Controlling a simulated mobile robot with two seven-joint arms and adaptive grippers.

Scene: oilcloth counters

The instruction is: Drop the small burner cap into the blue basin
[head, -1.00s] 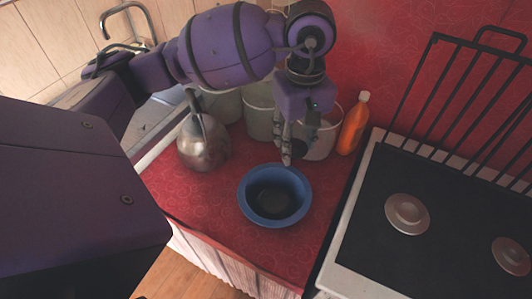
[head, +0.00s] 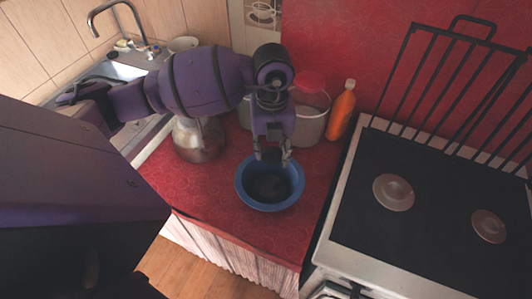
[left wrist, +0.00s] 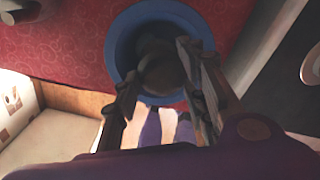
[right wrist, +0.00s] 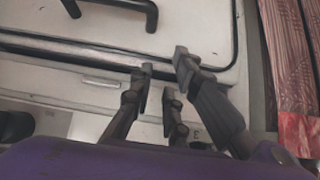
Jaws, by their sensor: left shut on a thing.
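The blue basin (head: 242,190) sits on the red counter, left of the stove. My left gripper (head: 270,155) is above the basin's far part, pointing down. In the left wrist view, its fingers (left wrist: 158,64) are shut on a dull brownish round piece, apparently the small burner cap (left wrist: 160,76), with the basin's blue rim (left wrist: 122,45) around it. In the head view the cap cannot be made out against the basin's dark inside. My right gripper (right wrist: 162,72) is open and empty in the right wrist view, in front of a pale panel; it is not in the head view.
The stove (head: 350,240) with two round burner pieces (head: 393,192) (head: 488,226) and a black rack (head: 460,90) is on the right. An orange bottle (head: 341,110), a pot with a red lid (head: 310,115) and a metal kettle (head: 198,140) stand behind or beside the basin.

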